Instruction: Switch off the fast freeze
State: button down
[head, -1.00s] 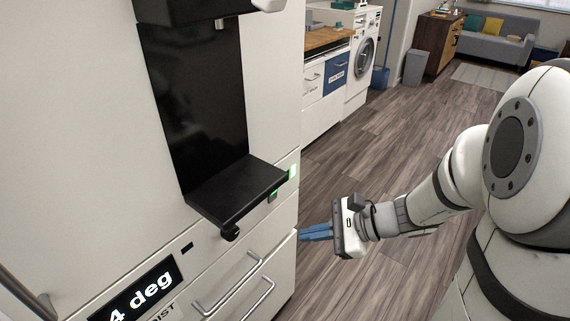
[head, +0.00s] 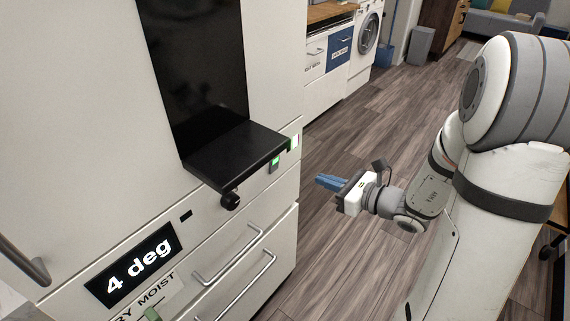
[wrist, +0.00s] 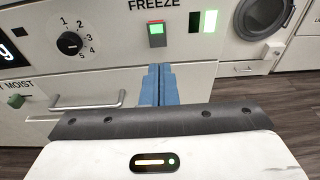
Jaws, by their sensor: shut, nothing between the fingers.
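The fast freeze switch is a small rocker (wrist: 156,33) with a lit green face under the word FREEZE in the wrist view. In the head view its green face (head: 275,162) shows just below the right end of the black dispenser shelf. A lit green-white indicator (wrist: 211,21) is to its right, and also shows in the head view (head: 294,142). My gripper (wrist: 160,70) has its blue fingers together and empty. In the wrist view the fingertips appear below the switch. In the head view my gripper (head: 325,181) is off to the right of the fridge front, apart from it.
The black dispenser shelf (head: 236,155) juts out above the switch. A numbered dial (wrist: 70,43) is left of the switch. Drawer handles (head: 228,263) protrude below. The wooden floor (head: 375,120) right of the fridge is open.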

send_near(277, 160)
jog(key=x, duration=0.5)
jog(key=shift+a+f, duration=0.15)
jog(key=shift+f, duration=0.15)
jog(key=shift+w+a, duration=0.4)
jog(key=shift+a, duration=0.1)
jog(key=shift+r, duration=0.1)
